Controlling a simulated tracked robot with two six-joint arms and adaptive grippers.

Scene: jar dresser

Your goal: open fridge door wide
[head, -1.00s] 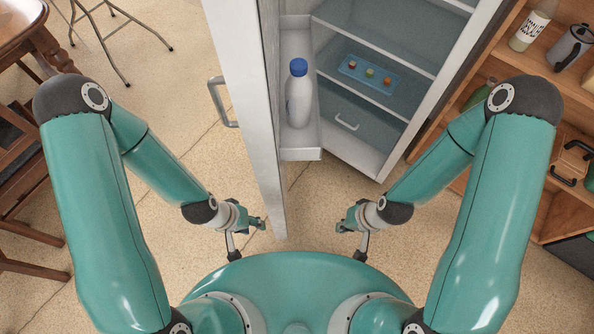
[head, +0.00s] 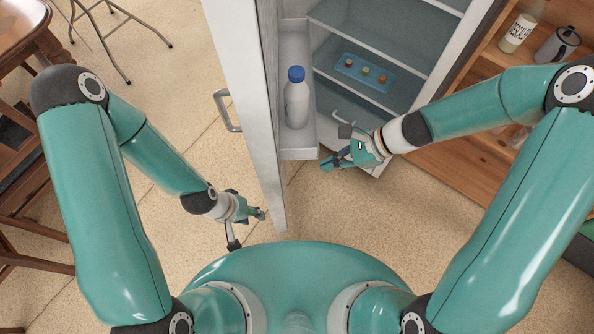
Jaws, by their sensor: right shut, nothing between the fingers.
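The fridge door (head: 245,75) stands partly open, seen nearly edge-on, with its handle (head: 226,111) on the left outer side. The fridge interior (head: 385,55) shows to its right. The door's inner shelf (head: 298,143) holds a white bottle with a blue cap (head: 297,100). My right gripper (head: 328,163) is shut and empty, just right of the door shelf's lower corner and in front of the fridge's bottom; I cannot tell if it touches the door. My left gripper (head: 259,214) is low on the outer side of the door, near its bottom edge; its finger opening is too small to tell.
A blue tray (head: 364,73) with small coloured items sits on a fridge shelf. A wooden shelf unit (head: 470,140) with a bottle (head: 519,32) and a grey canister (head: 558,44) stands right. Wooden chairs and a table (head: 20,30) are left. Floor left of the door is clear.

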